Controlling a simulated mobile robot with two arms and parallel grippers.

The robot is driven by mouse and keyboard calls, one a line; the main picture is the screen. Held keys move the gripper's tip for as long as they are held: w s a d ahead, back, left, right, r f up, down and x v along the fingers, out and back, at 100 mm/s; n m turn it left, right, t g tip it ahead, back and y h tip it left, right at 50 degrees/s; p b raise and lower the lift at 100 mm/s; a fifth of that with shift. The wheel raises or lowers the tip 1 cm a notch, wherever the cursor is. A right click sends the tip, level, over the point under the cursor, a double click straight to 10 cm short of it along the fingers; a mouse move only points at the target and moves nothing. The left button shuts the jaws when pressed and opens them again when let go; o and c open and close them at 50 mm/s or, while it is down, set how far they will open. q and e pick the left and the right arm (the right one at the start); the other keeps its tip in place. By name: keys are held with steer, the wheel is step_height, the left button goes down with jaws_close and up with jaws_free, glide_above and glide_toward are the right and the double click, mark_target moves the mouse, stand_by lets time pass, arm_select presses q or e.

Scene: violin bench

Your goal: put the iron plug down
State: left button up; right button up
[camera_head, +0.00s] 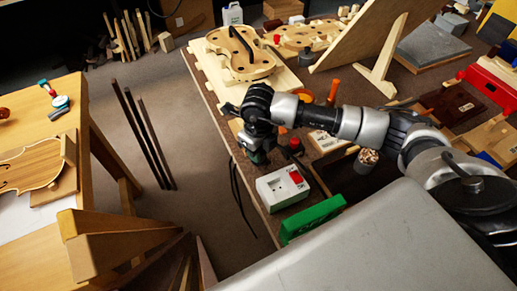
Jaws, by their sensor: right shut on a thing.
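My right gripper (258,156) points down over the bench edge, just behind a white socket box (274,194) with a red switch. It is shut on the iron plug, which is small, dark and mostly hidden by the gripper. A black cable (237,190) hangs down over the bench edge beneath the gripper. I cannot tell whether the plug touches the bench top. My left gripper is not in view.
A green box (312,219) lies in front of the socket box. A violin body (243,53) lies on a pale board behind the gripper. A small black-and-red item (294,146) stands close to its right. A second bench (105,165) is at the left.

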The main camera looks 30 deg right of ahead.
steer(key=shift+f, duration=0.3)
steer(key=o, duration=1)
steer(key=shift+c, duration=0.2)
step_height(320, 180, up, 12)
steer(key=shift+r+b, duration=0.15)
steer(key=shift+b, duration=0.15)
